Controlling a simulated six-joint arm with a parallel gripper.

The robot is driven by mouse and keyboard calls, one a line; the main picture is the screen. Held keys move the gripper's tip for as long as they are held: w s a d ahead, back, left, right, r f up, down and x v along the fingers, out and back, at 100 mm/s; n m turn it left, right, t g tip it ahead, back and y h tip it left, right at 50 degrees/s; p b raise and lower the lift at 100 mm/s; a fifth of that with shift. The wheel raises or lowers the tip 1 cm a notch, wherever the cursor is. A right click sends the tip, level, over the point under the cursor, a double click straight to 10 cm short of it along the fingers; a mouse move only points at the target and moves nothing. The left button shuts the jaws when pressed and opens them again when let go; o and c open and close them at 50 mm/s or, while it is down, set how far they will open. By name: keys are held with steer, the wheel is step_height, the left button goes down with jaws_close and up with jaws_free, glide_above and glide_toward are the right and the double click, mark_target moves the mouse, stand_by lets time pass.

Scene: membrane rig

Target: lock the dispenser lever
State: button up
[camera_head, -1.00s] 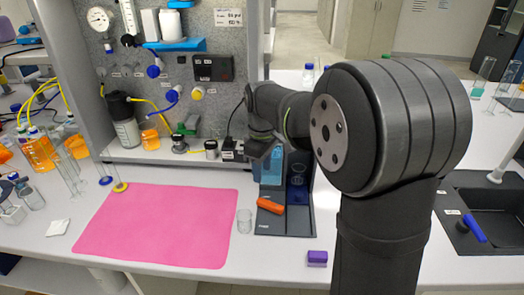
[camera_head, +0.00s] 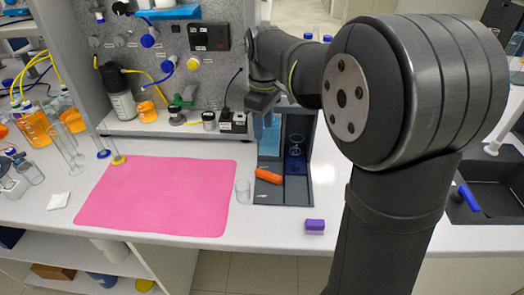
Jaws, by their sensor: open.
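A dark dispenser station (camera_head: 283,197) stands on the white bench, right of the pink mat. It has a pale blue translucent part (camera_head: 268,137) at its back left and a dark blue round part (camera_head: 295,152) at its right. An orange piece (camera_head: 268,176), which looks like the lever, lies slantwise across its front left. My gripper (camera_head: 262,104) is above the back left of the station, over the pale blue part and apart from the orange piece. It is open; its fingertips are small and dark here, and I see nothing held.
A clear glass beaker (camera_head: 243,190) stands close left of the station. A purple block (camera_head: 315,226) lies near the bench's front edge. A shelf with bottles and plugs (camera_head: 232,122) is behind left; a sink (camera_head: 483,200) is at right.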

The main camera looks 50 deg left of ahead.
mark_target(263, 172)
step_height(263, 172, down, 17)
stand_by(0.4)
